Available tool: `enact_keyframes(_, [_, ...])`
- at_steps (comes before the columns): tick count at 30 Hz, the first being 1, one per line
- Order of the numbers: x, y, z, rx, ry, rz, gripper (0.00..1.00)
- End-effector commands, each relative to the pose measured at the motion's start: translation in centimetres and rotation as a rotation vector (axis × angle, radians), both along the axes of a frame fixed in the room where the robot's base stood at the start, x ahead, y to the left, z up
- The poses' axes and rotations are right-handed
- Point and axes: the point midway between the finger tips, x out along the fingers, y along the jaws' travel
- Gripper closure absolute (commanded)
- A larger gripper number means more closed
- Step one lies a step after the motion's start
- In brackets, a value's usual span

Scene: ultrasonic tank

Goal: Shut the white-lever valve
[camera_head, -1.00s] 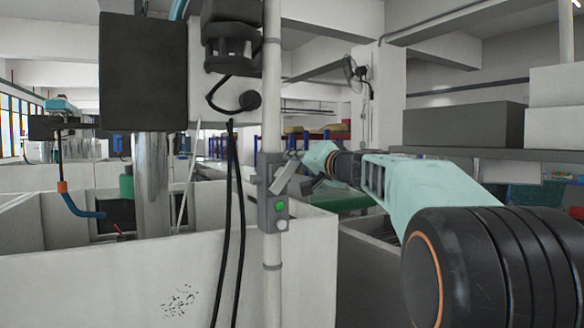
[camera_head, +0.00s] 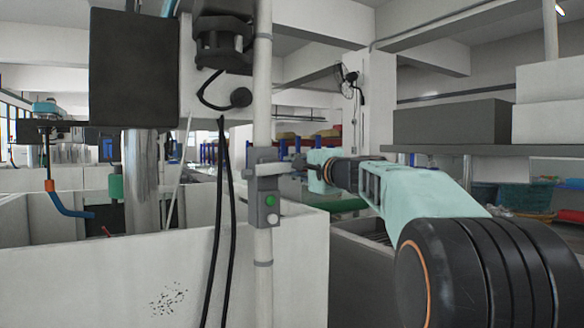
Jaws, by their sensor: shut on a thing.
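My gripper (camera_head: 292,165) reaches in from the right and is shut on the lever's right end. The fingers are small and dark here, so their exact hold is hard to make out.
The white pipe (camera_head: 263,90) runs upright in front of a white tank (camera_head: 130,275). Black cables (camera_head: 222,200) hang just left of the valve. A grey shelf box (camera_head: 450,122) stands at the right. A wall fan (camera_head: 347,78) is farther back.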

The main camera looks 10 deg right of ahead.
Motion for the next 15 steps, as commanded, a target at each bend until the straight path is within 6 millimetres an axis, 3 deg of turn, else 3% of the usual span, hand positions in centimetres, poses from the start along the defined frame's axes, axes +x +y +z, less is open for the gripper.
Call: enact_keyframes(15, [0.02,-0.06,-0.52,0.078,0.027,-0.001,1.00])
